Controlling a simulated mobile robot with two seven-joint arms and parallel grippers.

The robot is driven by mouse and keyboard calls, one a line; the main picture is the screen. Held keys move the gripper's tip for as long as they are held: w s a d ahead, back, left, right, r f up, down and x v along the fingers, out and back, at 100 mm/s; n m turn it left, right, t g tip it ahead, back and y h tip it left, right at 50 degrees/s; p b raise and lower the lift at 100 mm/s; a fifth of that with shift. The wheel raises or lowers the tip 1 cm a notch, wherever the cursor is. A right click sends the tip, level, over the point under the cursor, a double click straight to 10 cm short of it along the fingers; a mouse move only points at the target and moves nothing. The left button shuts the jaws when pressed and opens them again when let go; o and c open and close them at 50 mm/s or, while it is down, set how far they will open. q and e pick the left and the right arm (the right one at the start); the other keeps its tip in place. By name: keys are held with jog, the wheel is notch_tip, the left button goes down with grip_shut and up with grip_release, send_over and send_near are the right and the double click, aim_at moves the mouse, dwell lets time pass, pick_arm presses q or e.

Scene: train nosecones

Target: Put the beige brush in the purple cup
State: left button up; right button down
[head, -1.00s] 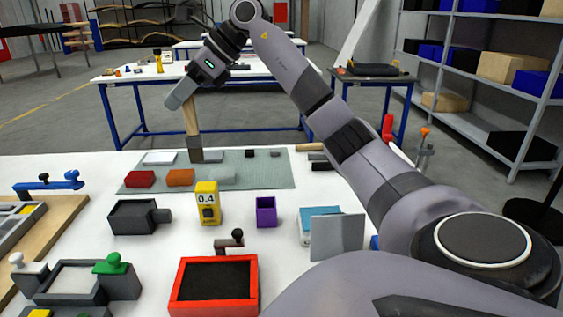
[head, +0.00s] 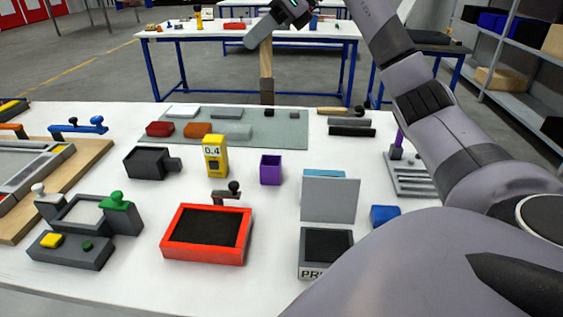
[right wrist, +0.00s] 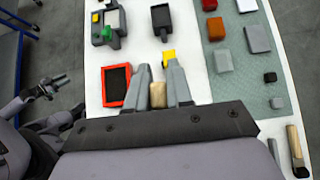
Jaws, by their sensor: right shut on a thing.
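My right gripper (head: 264,40) is shut on the beige brush (head: 266,62), which hangs upright with its dark head down. The brush appears raised, in front of the far edge of the grey-green mat in the picture. In the right wrist view its beige handle (right wrist: 157,95) sits between the two grey fingers (right wrist: 162,92). The purple cup (head: 271,170) stands upright on the white table, nearer than the brush; its opening shows dark. I do not make out the cup in the right wrist view. My left gripper (right wrist: 52,87) shows small at the left there, its opening unclear.
The mat (head: 275,130) bears several blocks. A yellow 0.4 block (head: 215,156) stands left of the cup, with a red-framed tray (head: 207,260) in front. A grey upright panel (head: 330,200) stands to the right. Another wooden-handled tool (head: 342,111) lies at the back right.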

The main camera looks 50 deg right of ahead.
aim_at(265, 105)
jog(key=shift+s+d+f, duration=0.1)
jog(key=shift+d, duration=0.05)
jog(key=shift+f, duration=0.35)
notch_tip(265, 105, down, 14)
jog(key=b, duration=0.3)
jog(key=shift+f, duration=2.55)
jog(key=shift+f+b, duration=0.15)
jog(key=shift+b, duration=0.2)
jog(key=c, duration=1)
grip_release()
